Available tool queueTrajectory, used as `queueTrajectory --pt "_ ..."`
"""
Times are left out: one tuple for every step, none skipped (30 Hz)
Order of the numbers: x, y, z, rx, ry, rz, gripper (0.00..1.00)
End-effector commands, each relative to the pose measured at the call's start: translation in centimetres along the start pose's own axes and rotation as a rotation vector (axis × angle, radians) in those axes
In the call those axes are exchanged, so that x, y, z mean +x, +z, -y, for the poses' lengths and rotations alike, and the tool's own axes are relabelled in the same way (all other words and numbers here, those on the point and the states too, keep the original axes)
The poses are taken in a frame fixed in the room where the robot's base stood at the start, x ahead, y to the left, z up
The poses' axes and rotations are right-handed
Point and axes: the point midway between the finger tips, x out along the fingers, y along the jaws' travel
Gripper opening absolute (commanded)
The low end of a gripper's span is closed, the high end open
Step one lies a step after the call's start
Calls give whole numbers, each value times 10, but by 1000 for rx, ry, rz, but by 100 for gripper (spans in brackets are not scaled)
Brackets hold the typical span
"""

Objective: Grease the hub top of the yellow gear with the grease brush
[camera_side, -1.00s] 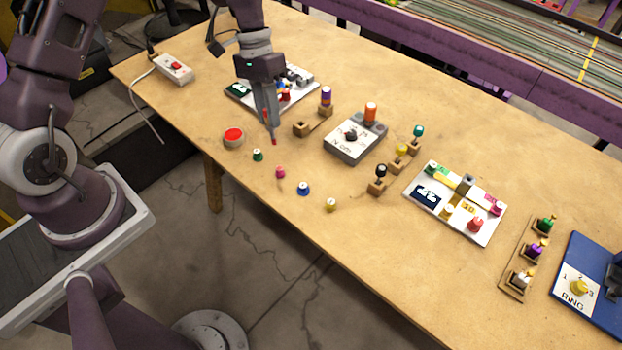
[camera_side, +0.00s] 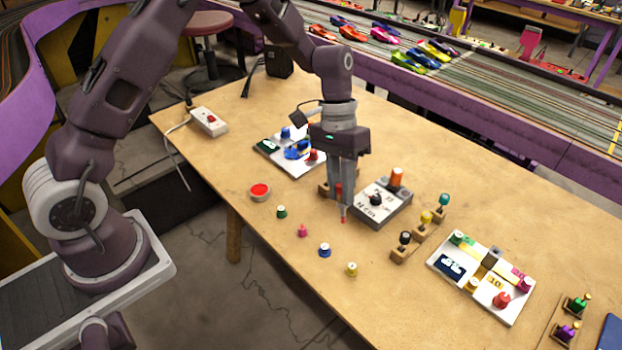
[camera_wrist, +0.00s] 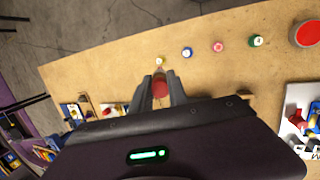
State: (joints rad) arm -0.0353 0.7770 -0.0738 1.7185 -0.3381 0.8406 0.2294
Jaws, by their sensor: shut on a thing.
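The yellow gear (camera_side: 351,269) is small and stands on the table near its front edge, rightmost of a row of small gears. It also shows in the wrist view (camera_wrist: 158,61), just beyond my fingertips. My gripper (camera_side: 343,200) points down and is shut on the grease brush (camera_wrist: 159,88), whose red part shows between the fingers. The red lower end of the brush (camera_side: 344,220) is above the table, behind the yellow gear and apart from it. The gear's hub top is too small to judge for grease.
Blue (camera_side: 324,250), pink (camera_side: 302,230) and green (camera_side: 281,212) gears continue the row to the left. A round dish with red contents (camera_side: 260,192) lies beyond. A grey box with a dial (camera_side: 382,204) stands close right of my gripper. The table front near the yellow gear is clear.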

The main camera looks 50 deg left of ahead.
Motion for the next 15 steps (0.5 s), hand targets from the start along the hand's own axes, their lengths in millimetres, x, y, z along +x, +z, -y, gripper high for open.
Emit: queueTrajectory --pt "1 1 -16 5 1 0 0" --pt "1 2 -24 6 2 0 0" --pt "2 3 -31 3 3 0 0" --pt "2 4 -35 3 3 1 0" --pt "4 4 -37 2 3 2 0" --pt "7 4 -38 0 4 3 0" --pt "10 4 -38 -1 4 4 0" --pt "14 3 -36 -2 4 5 0" --pt "19 2 -34 -2 4 5 0" --pt "23 2 -33 -2 4 6 0" --pt "27 1 -32 -2 4 6 0" --pt "32 0 -30 -3 4 5 0" --pt "36 -1 -29 -2 5 5 0" --pt "39 -2 -28 -2 5 4 0" --pt "42 -2 -27 -1 5 4 0"
